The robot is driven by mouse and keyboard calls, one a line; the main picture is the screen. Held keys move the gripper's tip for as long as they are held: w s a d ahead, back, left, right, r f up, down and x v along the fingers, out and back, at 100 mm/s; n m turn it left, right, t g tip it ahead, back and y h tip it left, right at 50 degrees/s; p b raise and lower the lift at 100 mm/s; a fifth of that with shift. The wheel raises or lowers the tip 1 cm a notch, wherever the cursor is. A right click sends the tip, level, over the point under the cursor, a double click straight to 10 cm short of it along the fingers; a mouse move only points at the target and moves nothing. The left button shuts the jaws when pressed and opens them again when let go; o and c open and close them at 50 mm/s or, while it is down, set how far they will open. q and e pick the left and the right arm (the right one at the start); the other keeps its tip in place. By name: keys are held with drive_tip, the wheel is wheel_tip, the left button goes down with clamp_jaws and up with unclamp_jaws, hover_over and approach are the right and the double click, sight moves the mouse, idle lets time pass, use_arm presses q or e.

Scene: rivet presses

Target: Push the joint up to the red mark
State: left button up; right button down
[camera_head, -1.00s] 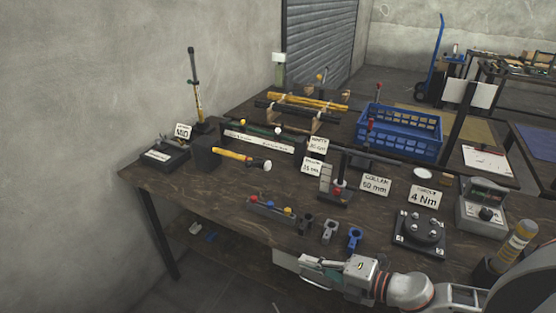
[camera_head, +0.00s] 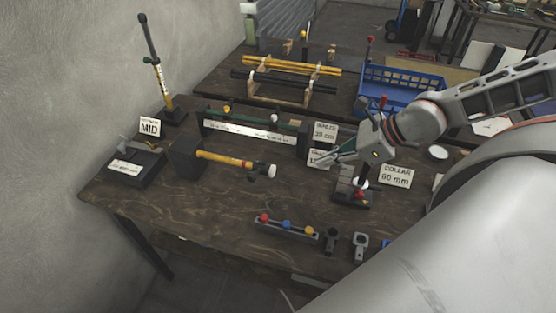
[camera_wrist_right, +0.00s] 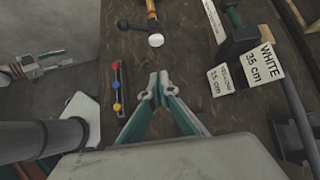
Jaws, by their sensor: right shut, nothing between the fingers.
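A yellow tube (camera_head: 222,156) sticks out to the right from a dark block (camera_head: 188,157). Near its free end is a dark joint (camera_head: 253,172) with a side stub, and beyond it a white round end (camera_head: 272,171). A red mark on the tube is too small to make out surely. In the right wrist view the tube (camera_wrist_right: 152,10) and white end (camera_wrist_right: 156,40) show ahead of my right gripper (camera_wrist_right: 158,86). My right gripper (camera_head: 320,160) is shut and empty, to the right of the white end and apart from it. My left gripper (camera_wrist_right: 40,64) seems to show at upper left there, its jaws unclear.
A rack with coloured knobs (camera_head: 287,228) and grey fittings (camera_head: 360,245) stand at the table's front. A blue crate (camera_head: 425,82) is behind. The front left tabletop is clear.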

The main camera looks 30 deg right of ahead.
sight(273, 171)
use_arm(q)
drive_tip(key=shift+w+d+f+h+b, duration=0.25)
drive_tip(key=shift+d+b, duration=0.2)
drive_tip(key=shift+b, duration=0.4)
drive_tip(key=shift+w+d+f+h+b, duration=0.15)
drive_tip(key=shift+d+f+b, duration=0.2)
drive_tip(key=shift+b, duration=0.45)
use_arm(e)
drive_tip(key=w+a+r+x, duration=0.1)
drive_tip(key=r+x, duration=0.1)
drive_tip(key=x, duration=1)
drive_tip(key=shift+w+a+f, duration=0.2)
drive_tip(key=shift+w+a, duration=0.05)
drive_tip(key=shift+w, duration=0.1)
use_arm(q)
drive_tip(key=shift+s, duration=0.1)
